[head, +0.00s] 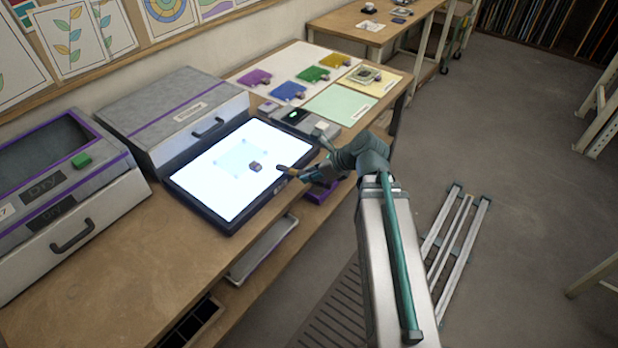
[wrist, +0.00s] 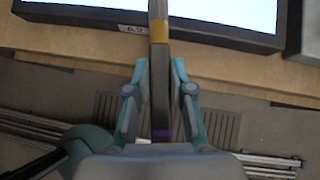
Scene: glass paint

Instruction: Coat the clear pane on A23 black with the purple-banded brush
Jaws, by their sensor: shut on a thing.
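My gripper (head: 314,175) is shut on a long brush (wrist: 159,55), seen in the wrist view running between the two fingers. A purple band (wrist: 161,134) shows on its handle near the palm and a yellow band (wrist: 159,30) beyond the fingers. The brush end appears apart from the pane. A small label, too blurred to read surely, is on the panel's front edge (wrist: 134,30).
Grey cabinets (head: 170,110) stand behind and left. Purple, blue, green and yellow patches (head: 288,91) lie on a white sheet at the back. A small device (head: 294,115) stands behind the panel.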

